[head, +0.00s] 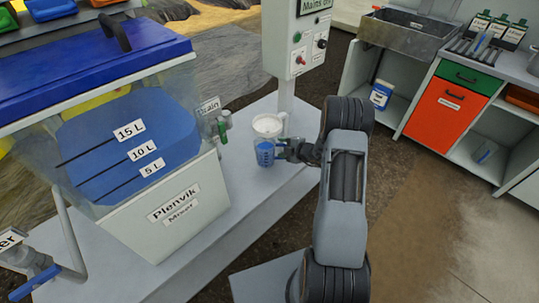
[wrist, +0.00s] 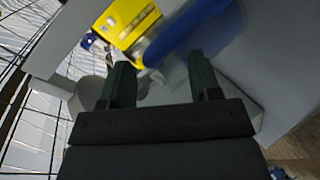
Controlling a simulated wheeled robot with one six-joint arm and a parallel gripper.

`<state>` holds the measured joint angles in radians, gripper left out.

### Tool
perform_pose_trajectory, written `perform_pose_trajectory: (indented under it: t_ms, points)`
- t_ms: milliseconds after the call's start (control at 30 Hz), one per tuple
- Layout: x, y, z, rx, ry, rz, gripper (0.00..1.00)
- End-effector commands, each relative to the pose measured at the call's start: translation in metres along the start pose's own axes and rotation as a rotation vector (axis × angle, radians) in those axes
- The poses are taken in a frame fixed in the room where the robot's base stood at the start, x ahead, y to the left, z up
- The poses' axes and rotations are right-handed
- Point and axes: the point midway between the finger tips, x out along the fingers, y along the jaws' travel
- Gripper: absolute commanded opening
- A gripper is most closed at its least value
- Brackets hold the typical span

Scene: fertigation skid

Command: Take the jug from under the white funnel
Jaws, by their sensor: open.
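The white funnel (head: 268,124) sits beside the drain valve, at the right end of the skid deck. The jug (head: 265,154), with a blue front, stands upright directly under it. My gripper (head: 282,149) reaches in from the right, at the jug's right side and close to it. I cannot tell whether it touches. In the wrist view my gripper's two dark green fingers (wrist: 160,68) are apart. A pale, blurred shape lies between and beyond them, and I cannot tell for sure that it is the jug.
The mixer tank (head: 150,150) with a blue lid stands left of the jug, its green-handled drain valve (head: 222,127) close by. The control box post (head: 286,98) rises behind the funnel. Cabinets with a sink (head: 405,35) stand at the back right. Floor lies between.

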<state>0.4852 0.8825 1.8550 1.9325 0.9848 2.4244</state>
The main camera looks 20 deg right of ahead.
Motion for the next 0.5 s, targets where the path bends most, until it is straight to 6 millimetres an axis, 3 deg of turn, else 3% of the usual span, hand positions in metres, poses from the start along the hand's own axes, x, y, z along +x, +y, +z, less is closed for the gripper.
perform_pose_trajectory:
  t_ms: [133,400,500]
  points:
    - [0.0116,-0.0002,-0.0002,-0.001,0.000,-0.001,0.57]
    - [0.0133,0.0001,-0.0004,-0.001,0.000,-0.001,0.57]
    - [0.0132,0.0001,-0.0004,-0.001,0.000,-0.001,0.48]
